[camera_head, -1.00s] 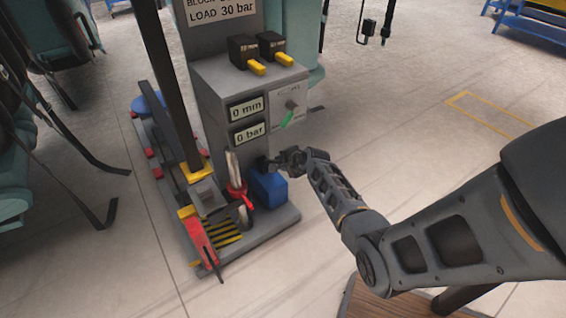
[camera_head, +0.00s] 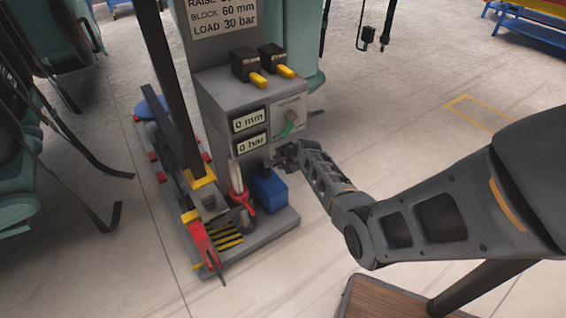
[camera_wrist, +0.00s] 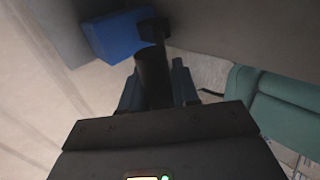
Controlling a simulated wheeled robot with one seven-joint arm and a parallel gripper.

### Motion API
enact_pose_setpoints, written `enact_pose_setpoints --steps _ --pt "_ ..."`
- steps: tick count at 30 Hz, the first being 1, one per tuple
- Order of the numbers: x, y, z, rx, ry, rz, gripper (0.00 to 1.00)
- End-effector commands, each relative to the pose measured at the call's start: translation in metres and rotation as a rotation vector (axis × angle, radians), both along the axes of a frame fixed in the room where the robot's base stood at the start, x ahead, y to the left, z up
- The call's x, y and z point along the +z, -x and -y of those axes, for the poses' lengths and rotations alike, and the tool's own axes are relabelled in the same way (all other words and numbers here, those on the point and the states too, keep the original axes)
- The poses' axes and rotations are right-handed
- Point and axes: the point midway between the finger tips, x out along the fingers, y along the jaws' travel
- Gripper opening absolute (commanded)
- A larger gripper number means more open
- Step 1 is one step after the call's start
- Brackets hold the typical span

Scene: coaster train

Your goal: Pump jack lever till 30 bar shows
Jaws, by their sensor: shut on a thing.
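The jack pump is a blue box (camera_head: 270,190) at the foot of a grey control stand (camera_head: 225,105). Its dark lever shows in the wrist view as a black grip (camera_wrist: 153,80) rising from a dark joint beside the blue box (camera_wrist: 115,35). My gripper (camera_head: 285,156) is shut on the lever's grip, just above and right of the blue box; the grip passes between its fingers in the wrist view. The upper display (camera_head: 249,120) reads 0 mm. The lower display (camera_head: 252,143) appears to read 0 bar. In the head view my gripper hides most of the lever.
A sign (camera_head: 222,18) above lists BLOCK 60 mm and LOAD 30 bar. A red-handled part (camera_head: 238,190) stands left of the pump.

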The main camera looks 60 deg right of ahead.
Motion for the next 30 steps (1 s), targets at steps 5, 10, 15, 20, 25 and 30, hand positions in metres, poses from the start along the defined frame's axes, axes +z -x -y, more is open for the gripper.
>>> enact_pose_setpoints --steps 5,10,15,20,25,30 --pt "0.0130 -0.0127 0.0077 0.000 0.009 0.010 0.00" --pt "0.0128 -0.0127 0.0079 0.000 0.009 0.010 0.00" --pt "0.0125 -0.0125 0.0077 0.000 0.009 0.010 0.38" --pt "0.0114 -0.0116 0.0070 0.000 0.006 0.008 0.51" --pt "0.0108 -0.0110 0.0066 0.000 0.006 0.007 0.51" --pt "0.0174 -0.0074 0.0043 0.000 0.006 0.007 0.51"
